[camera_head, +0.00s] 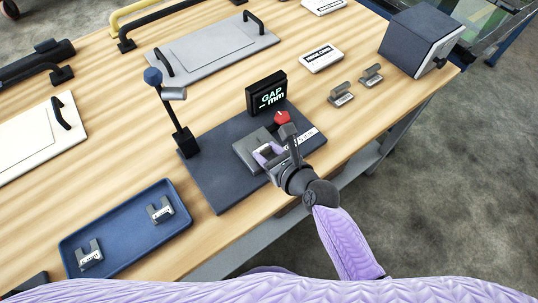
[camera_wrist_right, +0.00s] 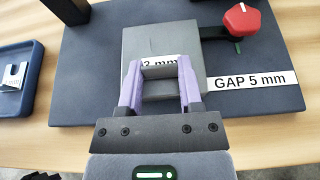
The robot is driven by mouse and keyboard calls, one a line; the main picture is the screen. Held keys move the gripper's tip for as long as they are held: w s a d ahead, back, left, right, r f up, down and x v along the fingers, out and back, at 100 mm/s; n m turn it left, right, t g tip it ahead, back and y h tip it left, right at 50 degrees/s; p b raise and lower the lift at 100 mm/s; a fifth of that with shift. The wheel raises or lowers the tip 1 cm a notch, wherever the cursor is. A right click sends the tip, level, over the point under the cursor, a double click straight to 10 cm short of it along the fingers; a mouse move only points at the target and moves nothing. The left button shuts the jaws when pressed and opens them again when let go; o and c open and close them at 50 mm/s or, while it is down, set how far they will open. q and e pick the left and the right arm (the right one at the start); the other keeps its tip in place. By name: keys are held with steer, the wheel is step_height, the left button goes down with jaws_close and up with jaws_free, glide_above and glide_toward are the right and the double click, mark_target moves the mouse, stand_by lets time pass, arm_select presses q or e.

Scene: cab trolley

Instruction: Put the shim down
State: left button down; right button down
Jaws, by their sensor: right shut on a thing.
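My right gripper (camera_head: 268,153) reaches over the dark gauge plate (camera_head: 215,190). In the right wrist view its lilac fingers (camera_wrist_right: 159,70) are shut on a grey shim (camera_wrist_right: 159,88). A white label reading what looks like "3 mm" shows at the fingertips, partly hidden. The shim is at or just over a grey block (camera_wrist_right: 150,38) on the plate; I cannot tell whether they touch. A blue tray (camera_head: 125,233) at the lower left holds two slotted grey shims, one nearer (camera_head: 90,256) and one farther (camera_head: 160,210). My left gripper is not in view.
On the plate are a red knob (camera_head: 282,118), a "GAP 5 mm" label (camera_wrist_right: 250,80) and a black "GAP _ mm" display (camera_head: 266,93). A blue-topped post (camera_head: 179,120) stands at its left. Two grey labelled pieces (camera_head: 341,95) (camera_head: 371,75) lie to the right. Bare wood separates tray and plate.

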steer(key=shift+f, duration=0.1)
steer(key=shift+c, duration=1.3)
jaws_free()
